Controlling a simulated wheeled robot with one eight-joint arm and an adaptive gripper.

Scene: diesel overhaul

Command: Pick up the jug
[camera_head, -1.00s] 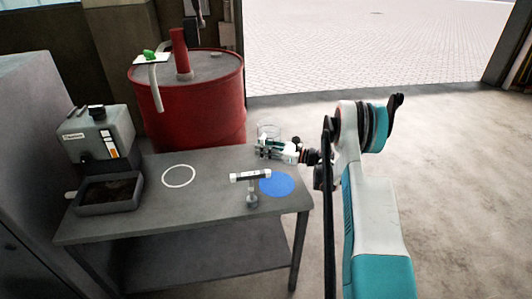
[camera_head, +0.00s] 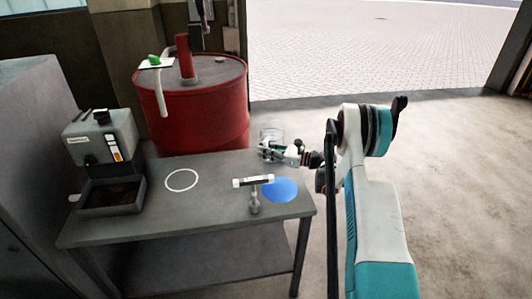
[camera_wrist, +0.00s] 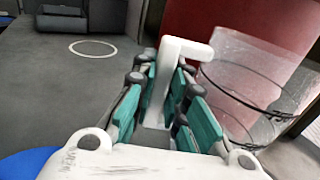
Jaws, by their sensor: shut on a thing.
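The jug (camera_head: 271,132) is clear, with dark bands and a white handle, at the back right of the grey table. In the wrist view the jug (camera_wrist: 262,75) appears tilted at the right, and its white handle (camera_wrist: 188,49) rises between my fingers. My gripper (camera_head: 270,150) reaches in from the right and is shut on the handle; the fingers (camera_wrist: 170,72) show on both sides of it in the wrist view. My gripper hides the jug's lower part in the head view, so I cannot tell if its base touches the table.
The grey table (camera_head: 190,215) carries a blue disc (camera_head: 284,191), a white ring (camera_head: 181,180), a small stand with a white bar (camera_head: 253,183) and a grey machine (camera_head: 103,143) with a tray (camera_head: 111,206). A red drum (camera_head: 205,105) stands behind. Open floor lies right.

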